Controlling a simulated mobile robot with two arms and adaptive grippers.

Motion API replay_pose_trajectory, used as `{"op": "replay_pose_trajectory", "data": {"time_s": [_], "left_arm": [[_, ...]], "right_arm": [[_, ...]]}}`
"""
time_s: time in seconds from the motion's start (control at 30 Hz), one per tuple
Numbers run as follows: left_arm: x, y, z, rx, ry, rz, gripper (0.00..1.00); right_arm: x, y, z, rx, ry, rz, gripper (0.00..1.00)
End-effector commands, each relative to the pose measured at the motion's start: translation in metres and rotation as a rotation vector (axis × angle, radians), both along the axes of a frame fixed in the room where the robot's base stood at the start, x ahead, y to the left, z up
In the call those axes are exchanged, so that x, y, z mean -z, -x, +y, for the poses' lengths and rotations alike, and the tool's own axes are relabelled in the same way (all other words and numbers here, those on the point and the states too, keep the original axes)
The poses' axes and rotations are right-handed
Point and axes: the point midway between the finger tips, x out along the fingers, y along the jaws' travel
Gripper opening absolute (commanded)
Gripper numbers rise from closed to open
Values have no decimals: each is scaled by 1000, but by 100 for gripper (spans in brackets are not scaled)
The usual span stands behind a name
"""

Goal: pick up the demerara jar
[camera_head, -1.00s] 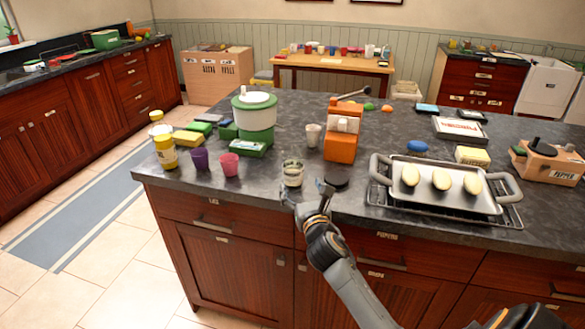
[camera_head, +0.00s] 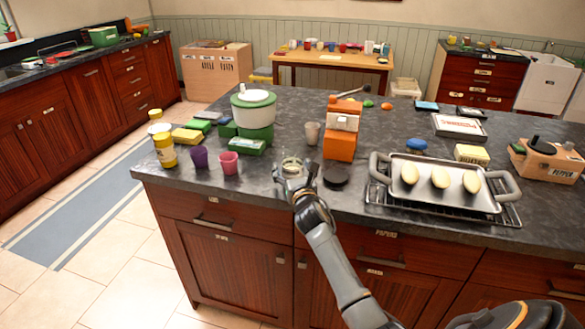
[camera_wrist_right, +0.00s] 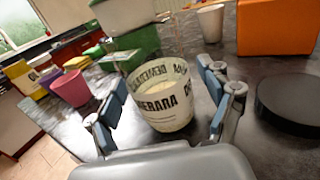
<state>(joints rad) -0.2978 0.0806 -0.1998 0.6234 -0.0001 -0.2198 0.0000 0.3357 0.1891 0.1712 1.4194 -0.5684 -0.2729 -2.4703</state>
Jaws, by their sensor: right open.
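The demerara jar (camera_wrist_right: 166,112) is a clear, open-topped jar with dark DEMERARA lettering and pale contents. It stands upright near the front edge of the island counter, and in the head view the jar (camera_head: 291,168) is partly hidden by my gripper. My right gripper (camera_head: 295,178) is open at the jar. In the right wrist view the fingers of my right gripper (camera_wrist_right: 167,108) stand on either side of the jar, with a gap visible at the right. Contact on the left side cannot be told. My left gripper is not in view.
A round black lid (camera_head: 335,176) lies just right of the jar. A pink cup (camera_head: 229,163) and purple cup (camera_head: 199,157) stand to the left. Behind are a metal cup (camera_head: 312,133) and an orange box (camera_head: 340,147). A tray (camera_head: 456,199) on a rack is at right.

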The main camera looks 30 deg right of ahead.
Motion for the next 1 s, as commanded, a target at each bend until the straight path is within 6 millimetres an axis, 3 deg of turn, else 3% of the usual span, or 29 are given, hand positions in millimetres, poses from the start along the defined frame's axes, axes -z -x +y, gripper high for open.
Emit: {"op": "replay_pose_trajectory", "data": {"time_s": [0.07, 0.37, 0.77, 0.93, 1.0], "left_arm": [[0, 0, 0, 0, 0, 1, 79], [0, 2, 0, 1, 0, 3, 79], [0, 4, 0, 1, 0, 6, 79], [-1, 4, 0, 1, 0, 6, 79], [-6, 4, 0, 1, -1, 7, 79]], "right_arm": [[0, 0, 0, 0, 0, 0, 78], [0, 0, 0, 0, 0, 0, 18], [-9, 0, -1, 0, 3, -3, 17], [-35, 0, -1, 0, 9, -5, 17], [-50, 12, -1, 0, 9, -5, 17]]}}
